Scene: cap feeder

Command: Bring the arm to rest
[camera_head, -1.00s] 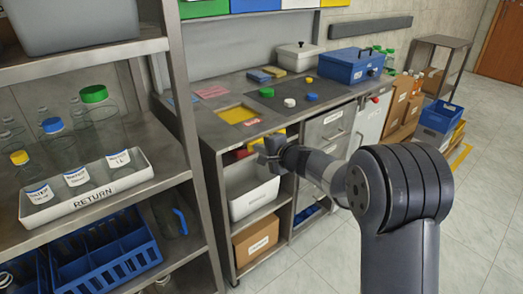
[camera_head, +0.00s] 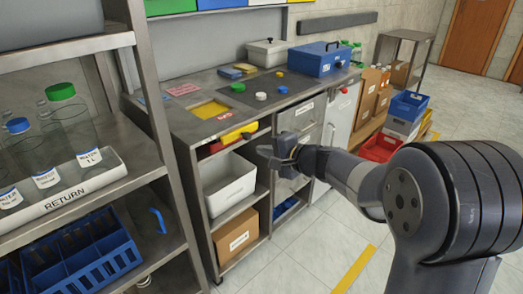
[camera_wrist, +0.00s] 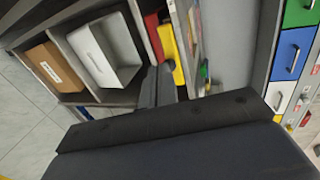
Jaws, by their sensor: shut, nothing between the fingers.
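My gripper (camera_head: 278,157) is at the end of my dark grey arm, in the middle of the head view. It is shut and empty. It hangs in front of the metal workbench (camera_head: 190,118), lower than the bench top and level with its shelves and drawers. My arm comes in from the lower right with its elbow bent.
On the left stands a shelf with a white RETURN tray (camera_head: 72,203) of bottles and a blue crate (camera_head: 110,265). Under the bench are a white bin (camera_head: 232,192) and a cardboard box (camera_head: 237,238). A blue toolbox (camera_head: 320,60) stands on the bench.

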